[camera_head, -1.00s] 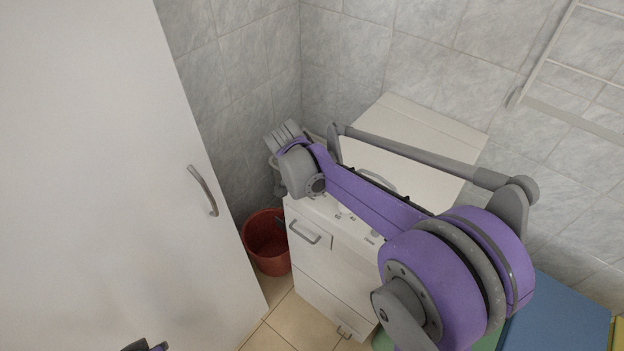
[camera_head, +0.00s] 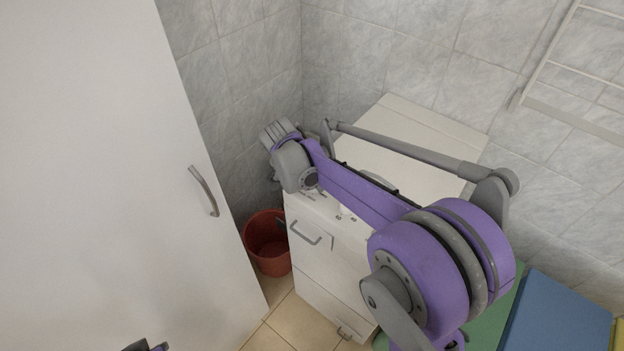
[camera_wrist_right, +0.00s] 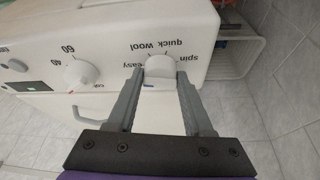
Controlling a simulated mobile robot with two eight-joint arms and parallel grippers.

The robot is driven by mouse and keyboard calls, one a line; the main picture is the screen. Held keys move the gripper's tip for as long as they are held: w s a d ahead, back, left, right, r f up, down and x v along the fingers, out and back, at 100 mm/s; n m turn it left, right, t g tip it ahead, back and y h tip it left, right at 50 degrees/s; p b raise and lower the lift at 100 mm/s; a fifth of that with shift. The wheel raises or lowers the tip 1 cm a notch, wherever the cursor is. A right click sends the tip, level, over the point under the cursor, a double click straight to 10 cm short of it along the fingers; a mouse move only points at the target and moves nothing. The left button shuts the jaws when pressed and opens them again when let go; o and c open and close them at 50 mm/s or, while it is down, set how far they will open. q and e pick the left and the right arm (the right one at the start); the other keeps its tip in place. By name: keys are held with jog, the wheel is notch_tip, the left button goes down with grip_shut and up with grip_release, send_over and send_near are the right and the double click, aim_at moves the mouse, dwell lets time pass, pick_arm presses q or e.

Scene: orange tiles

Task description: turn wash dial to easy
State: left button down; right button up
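The white washing machine (camera_head: 425,133) stands in the corner in the head view, partly covered by my right arm. In the right wrist view its panel (camera_wrist_right: 105,28) appears upside down. The white wash dial (camera_wrist_right: 160,66) has the labels spin, easy, quick and wool around it. My right gripper (camera_wrist_right: 160,75) is open, with one finger on each side of the dial. I cannot tell whether the fingers touch it. The fingers do not show clearly in the head view. Only a dark and purple piece of my left arm shows at the bottom left; its gripper is not visible.
A second dial (camera_wrist_right: 82,73), with 60, 40 and cold marks, sits beside the wash dial. A tall white cabinet (camera_head: 90,150) stands at the left. A red bucket (camera_head: 268,255) is between it and the machine. A towel rack (camera_head: 570,110) hangs at the right.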

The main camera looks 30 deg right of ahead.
jog(key=o, duration=0.4)
jog(key=w+v, duration=0.1)
jog(key=v, duration=1)
jog(key=shift+s+p, duration=0.35)
jog(key=shift+s, duration=0.15)
jog(key=shift+f, duration=0.1)
